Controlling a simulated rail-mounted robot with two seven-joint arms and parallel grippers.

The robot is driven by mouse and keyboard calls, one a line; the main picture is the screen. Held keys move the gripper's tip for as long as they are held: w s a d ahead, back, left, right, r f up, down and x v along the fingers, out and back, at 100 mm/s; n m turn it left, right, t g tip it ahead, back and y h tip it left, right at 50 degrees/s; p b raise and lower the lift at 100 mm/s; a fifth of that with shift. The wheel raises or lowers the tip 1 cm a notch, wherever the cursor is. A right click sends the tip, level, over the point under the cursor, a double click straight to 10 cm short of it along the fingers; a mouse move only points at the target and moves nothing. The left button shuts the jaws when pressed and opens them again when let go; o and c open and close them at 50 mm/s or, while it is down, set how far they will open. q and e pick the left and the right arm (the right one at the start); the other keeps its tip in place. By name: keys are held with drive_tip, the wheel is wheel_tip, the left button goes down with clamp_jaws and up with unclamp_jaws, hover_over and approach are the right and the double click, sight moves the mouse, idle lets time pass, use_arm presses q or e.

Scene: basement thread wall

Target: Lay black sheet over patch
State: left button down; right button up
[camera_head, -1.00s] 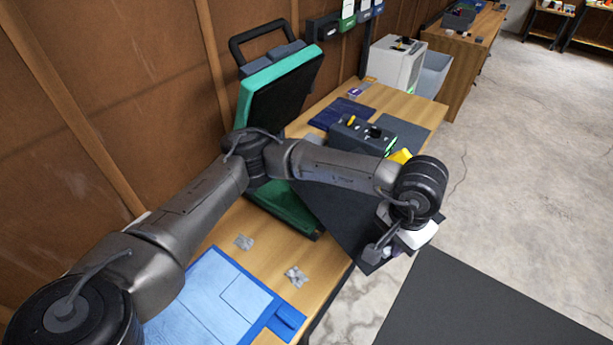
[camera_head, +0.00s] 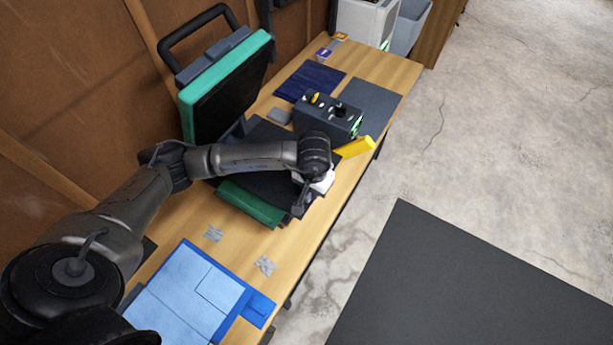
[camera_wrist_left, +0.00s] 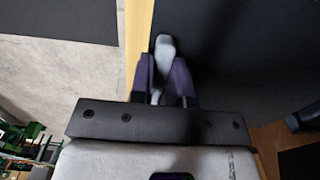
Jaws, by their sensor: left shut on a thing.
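My left gripper (camera_head: 303,207) is low over the front edge of the bench, at the open green press (camera_head: 252,203). It is shut on the edge of the black sheet (camera_head: 267,138), which spreads over the press's lower part below the raised lid. In the left wrist view the two dark purple fingers (camera_wrist_left: 165,82) close on a thin pale piece, with the black sheet (camera_wrist_left: 235,50) beyond and to the right. My arm hides part of the sheet. No patch shows on the press; whether one lies under the sheet I cannot tell. My right gripper is not in view.
A blue folder with light blue sheets (camera_head: 195,290) lies at the near end of the wooden bench, with two silvery pieces (camera_head: 265,266) beside it. A dark control box (camera_head: 327,116) and a yellow object (camera_head: 354,147) are beyond the press. A dark flat panel (camera_head: 480,285) lies right.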

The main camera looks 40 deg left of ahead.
use_arm(q)
drive_tip(key=shift+f, duration=1.85)
drive_tip(key=c, duration=1.1)
unclamp_jaws()
